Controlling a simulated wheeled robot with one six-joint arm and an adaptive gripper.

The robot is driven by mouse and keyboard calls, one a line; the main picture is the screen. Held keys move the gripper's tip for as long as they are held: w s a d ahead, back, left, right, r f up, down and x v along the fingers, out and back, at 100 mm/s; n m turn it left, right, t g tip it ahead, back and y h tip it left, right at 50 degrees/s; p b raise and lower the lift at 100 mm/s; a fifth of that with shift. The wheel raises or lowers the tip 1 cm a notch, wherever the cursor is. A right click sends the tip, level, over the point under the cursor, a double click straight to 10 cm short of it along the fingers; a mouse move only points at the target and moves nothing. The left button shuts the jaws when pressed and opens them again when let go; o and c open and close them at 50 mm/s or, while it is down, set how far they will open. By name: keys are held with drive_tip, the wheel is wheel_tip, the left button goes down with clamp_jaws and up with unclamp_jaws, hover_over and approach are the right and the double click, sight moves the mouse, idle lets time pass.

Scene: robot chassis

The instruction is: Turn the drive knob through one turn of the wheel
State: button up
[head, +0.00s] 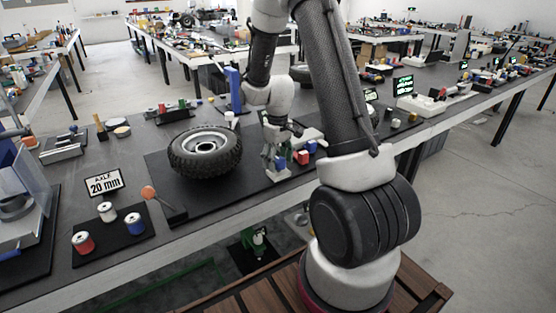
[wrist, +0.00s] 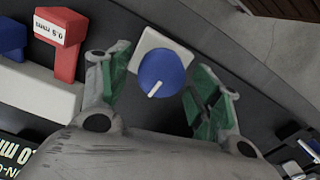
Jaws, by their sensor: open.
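The drive knob (wrist: 163,75) is round and blue with a white pointer line, on a white square base (wrist: 147,46). In the wrist view the pointer line slants towards the lower left. My gripper (wrist: 160,84) is open, with one green-padded finger on each side of the knob and a visible gap at both sides. In the head view my gripper (head: 277,160) points down just right of the wheel (head: 205,151), a black tyre with a light hub lying flat on a dark mat (head: 172,192).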

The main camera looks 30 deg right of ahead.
wheel_tip(320, 180, up, 12)
idle(0.4)
drive_tip(key=m, duration=0.1)
hover_over(278, 159)
wheel_tip(278, 159, down, 5)
drive_tip(key=shift+w+d+r, duration=0.1)
drive_tip(key=shift+r, duration=0.1)
wheel_tip(278, 159, down, 8)
drive_tip(key=shift+r, duration=0.25)
drive_tip(key=c, duration=1)
